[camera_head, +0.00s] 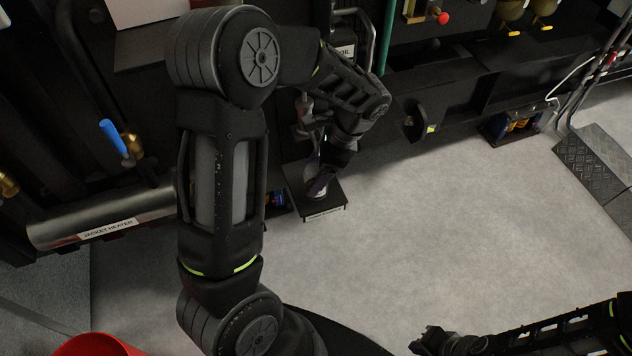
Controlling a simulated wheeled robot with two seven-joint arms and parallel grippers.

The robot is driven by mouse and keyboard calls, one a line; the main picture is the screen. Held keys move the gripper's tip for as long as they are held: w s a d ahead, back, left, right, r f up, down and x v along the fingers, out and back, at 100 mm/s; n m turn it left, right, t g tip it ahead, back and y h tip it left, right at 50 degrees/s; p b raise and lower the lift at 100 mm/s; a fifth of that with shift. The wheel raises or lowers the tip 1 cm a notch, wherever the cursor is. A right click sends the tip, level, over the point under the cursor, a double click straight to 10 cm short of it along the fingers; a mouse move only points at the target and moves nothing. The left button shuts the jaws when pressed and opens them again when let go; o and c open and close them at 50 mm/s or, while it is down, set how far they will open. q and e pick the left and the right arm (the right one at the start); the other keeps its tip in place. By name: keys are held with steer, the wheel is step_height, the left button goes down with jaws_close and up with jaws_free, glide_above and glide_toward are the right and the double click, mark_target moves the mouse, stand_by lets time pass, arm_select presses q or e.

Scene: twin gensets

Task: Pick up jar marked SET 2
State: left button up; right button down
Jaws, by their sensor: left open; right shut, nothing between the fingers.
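A small jar-like container (311,171) stands on a dark shelf (331,203) with a label strip on its front edge. My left gripper (322,180) is open and reaches down at this container. Its fingers cover part of the container, and I cannot tell whether they touch it. No SET 2 marking can be read on it from here. My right gripper (420,341) is shut and empty, low over the floor at the bottom edge of the view.
A metal cylinder labelled JACKET HEATER (100,222) lies left of my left arm, with a blue-handled valve (114,138) above it. A red bucket-like rim (97,346) shows bottom left. Dark machinery runs along the back. The grey floor (460,220) is clear.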

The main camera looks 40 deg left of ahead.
arm_select(q)
steer(key=shift+c, duration=0.5)
steer(key=c, duration=1.5)
steer(key=shift+c, duration=0.2)
steer(key=shift+r, duration=0.3)
steer(key=w+d+r, duration=0.1)
steer(key=w+d, duration=0.4)
steer(key=d, duration=0.2)
steer(key=w+d+r, duration=0.2)
steer(key=w+d, duration=0.2)
steer(key=d, duration=0.4)
steer(key=shift+w, duration=0.35)
steer(key=shift+d, duration=0.1)
stand_by(0.4)
